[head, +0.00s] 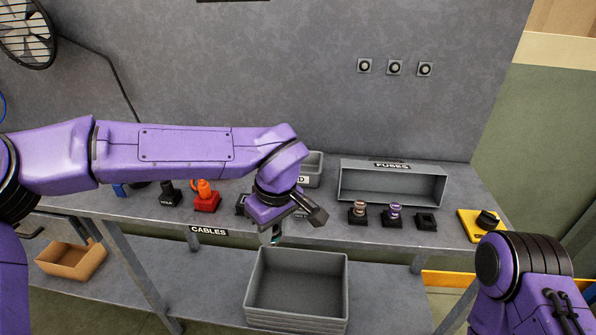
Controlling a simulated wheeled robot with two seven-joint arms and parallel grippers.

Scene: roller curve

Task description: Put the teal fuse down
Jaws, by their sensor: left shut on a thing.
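My left gripper (272,236) hangs near the front edge of the bench, pointing down. It is shut on the teal fuse (276,240), of which only a small part shows below the fingers. The fuse is in the air, in front of the bench edge and just above the back left of the grey crate in the picture. A grey bin labelled FUSES (392,198) stands at the back right of the bench. My right arm shows at the lower right, but its gripper is out of view.
Black holders with a brown fuse (358,208) and a purple fuse (394,210) stand before the bin, beside an empty-looking black holder (426,222). A yellow block (470,226) lies at right. The stacked grey crate (346,290) looks empty. A cardboard box (70,262) is lower left.

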